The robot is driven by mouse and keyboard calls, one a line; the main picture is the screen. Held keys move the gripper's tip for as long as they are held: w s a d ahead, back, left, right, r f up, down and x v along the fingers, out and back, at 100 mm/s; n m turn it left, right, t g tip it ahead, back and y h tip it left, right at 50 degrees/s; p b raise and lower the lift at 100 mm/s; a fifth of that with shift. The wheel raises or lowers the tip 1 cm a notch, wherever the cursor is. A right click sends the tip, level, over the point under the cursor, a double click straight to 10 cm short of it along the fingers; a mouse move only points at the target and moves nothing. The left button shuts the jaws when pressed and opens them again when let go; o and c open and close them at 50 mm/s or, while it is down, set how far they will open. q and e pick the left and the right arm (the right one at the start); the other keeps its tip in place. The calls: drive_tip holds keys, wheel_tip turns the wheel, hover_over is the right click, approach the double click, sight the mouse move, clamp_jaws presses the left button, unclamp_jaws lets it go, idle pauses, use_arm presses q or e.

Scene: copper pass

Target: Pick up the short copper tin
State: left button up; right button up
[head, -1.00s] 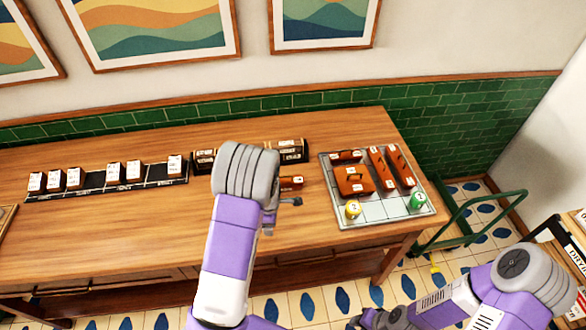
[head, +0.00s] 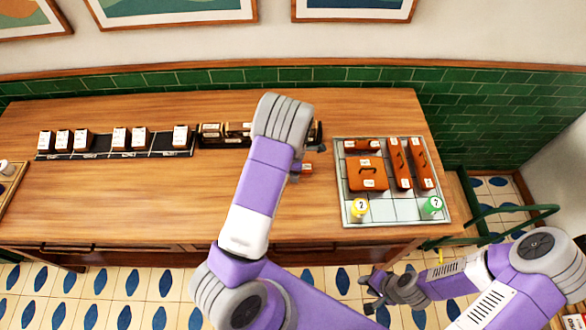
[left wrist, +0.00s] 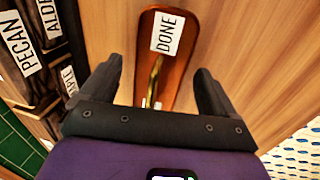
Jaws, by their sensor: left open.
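A small copper tin (head: 308,167) lies on the wooden table, partly hidden by my left arm. In the left wrist view the copper tin (left wrist: 176,65) has a white DONE label and a brass handle. My left gripper (left wrist: 158,78) is open, with a finger on each side of the tin's near part. I cannot tell how far above the table the fingertips are. In the head view the left gripper is largely hidden behind its arm. My right gripper (head: 366,293) is low in front of the table, too small to read clearly.
A tray (head: 393,212) at the right holds several copper tins, a yellow-sided pot (head: 359,208) and a green one (head: 432,206). Dark labelled boxes (head: 210,131) stand close behind the left gripper. A black rack (head: 100,150) with small boxes is at left. The front middle table is bare.

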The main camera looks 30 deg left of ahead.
use_arm(q)
drive_tip(key=shift+f, duration=0.25)
drive_tip(key=shift+w, duration=0.1)
drive_tip(key=shift+c, duration=0.6)
drive_tip(key=c, duration=1.4)
